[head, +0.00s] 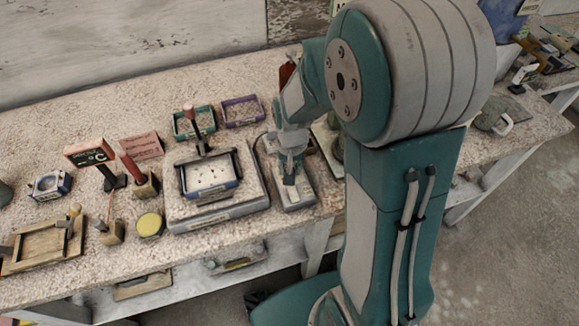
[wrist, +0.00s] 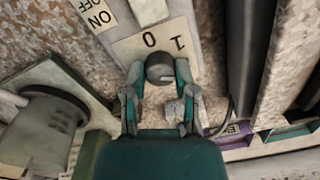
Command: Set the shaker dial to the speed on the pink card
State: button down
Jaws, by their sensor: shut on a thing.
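The dial (wrist: 160,68) is a dark round knob on a pale plate (wrist: 187,62) printed with 0 and 1. A thin light line shows on the knob; which mark it points at is hard to tell. My gripper (wrist: 160,84) is shut on the dial, one finger on each side. In the head view my gripper (head: 291,170) reaches down to the control box (head: 296,196) at the right of the shaker (head: 214,182), and hides the dial. The pink card (head: 142,146) stands behind the shaker's left side; its writing is too small to read.
A teal tray (head: 193,121) and a purple tray (head: 241,111) lie behind the shaker. A yellow-lidded jar (head: 150,224) and a wooden frame (head: 40,246) are at the front left.

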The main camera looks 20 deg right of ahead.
jog(key=m, duration=0.6)
jog(key=shift+w+r+m, duration=0.1)
jog(key=shift+m, duration=0.2)
jog(key=m, duration=0.6)
dwell(0.4)
jog(key=c, duration=0.7)
grip_release()
jog(key=shift+a, duration=0.1)
